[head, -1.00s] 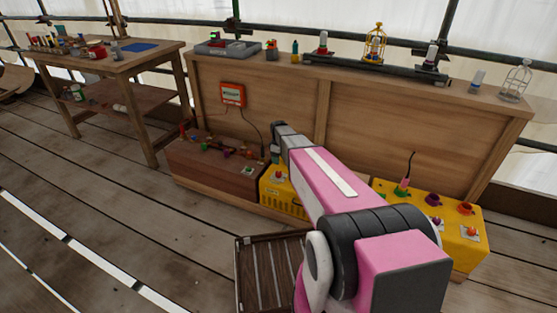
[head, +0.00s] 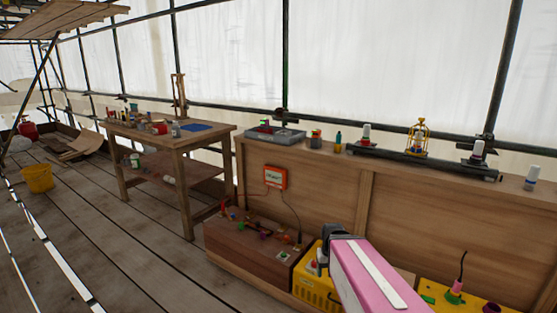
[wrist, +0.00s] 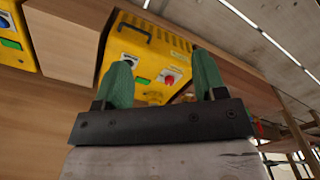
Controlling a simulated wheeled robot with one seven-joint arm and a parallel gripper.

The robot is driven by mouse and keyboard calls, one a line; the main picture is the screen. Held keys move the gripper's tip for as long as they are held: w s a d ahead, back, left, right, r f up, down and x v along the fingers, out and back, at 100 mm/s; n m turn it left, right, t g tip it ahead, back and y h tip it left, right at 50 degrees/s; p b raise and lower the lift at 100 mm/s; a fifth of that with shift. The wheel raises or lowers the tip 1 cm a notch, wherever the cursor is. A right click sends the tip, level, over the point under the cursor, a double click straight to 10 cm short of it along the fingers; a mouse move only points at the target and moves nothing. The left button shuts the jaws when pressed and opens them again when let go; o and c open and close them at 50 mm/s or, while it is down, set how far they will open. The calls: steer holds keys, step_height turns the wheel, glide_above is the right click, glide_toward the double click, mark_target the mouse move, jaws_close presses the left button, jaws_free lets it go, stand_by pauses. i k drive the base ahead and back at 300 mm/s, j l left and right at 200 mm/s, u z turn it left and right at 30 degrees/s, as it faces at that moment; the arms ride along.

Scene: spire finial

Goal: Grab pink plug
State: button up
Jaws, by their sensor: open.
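The pink plug (head: 456,289) stands upright on the yellow box (head: 432,292) at the lower right of the head view, with a dark cable rising from its top. Green shows around its base. My gripper (wrist: 163,72) is open and empty in the wrist view, its two green fingers apart. It points toward a different yellow box (wrist: 152,48) with a dark handle and a red knob. That box also shows in the head view (head: 314,288), left of the plug and partly behind my arm. The plug does not show in the wrist view.
A brown box (head: 240,248) with coloured fittings stands left of the yellow boxes. A wooden panel (head: 320,200) rises behind, with a red-and-white box (head: 275,177) on it. A workbench (head: 165,134) stands farther left. The plank floor at left is mostly clear.

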mark_target(455, 291)
steer(key=z, duration=1.6)
